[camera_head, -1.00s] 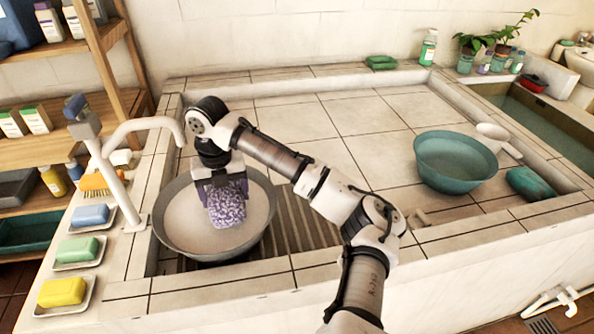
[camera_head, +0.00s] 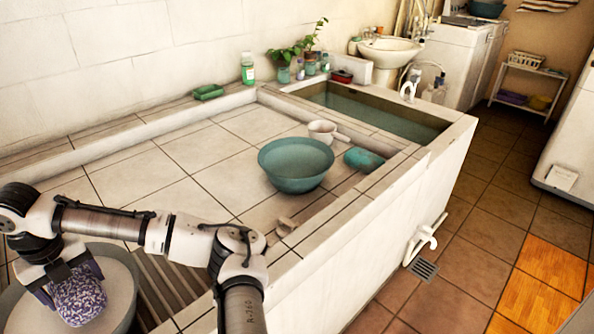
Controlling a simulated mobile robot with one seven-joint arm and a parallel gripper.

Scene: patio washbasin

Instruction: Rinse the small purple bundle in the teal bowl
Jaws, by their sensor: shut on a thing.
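The small purple bundle (camera_head: 78,296), patterned in purple and white, is at the lower left. My gripper (camera_head: 60,283) is shut on it and holds it over a grey basin (camera_head: 122,318) with pale contents. Whether the bundle touches those contents I cannot tell. The teal bowl (camera_head: 297,178) stands on the tiled counter near its front right part, well to the right of my gripper and apart from it. What is in the bowl cannot be made out.
A white dipper (camera_head: 322,131) and a teal block (camera_head: 363,160) lie close by the teal bowl. A water-filled trough (camera_head: 380,115) is behind on the right. A green soap (camera_head: 208,92) and a bottle (camera_head: 248,69) stand at the back ledge. The tiles left of the bowl are clear.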

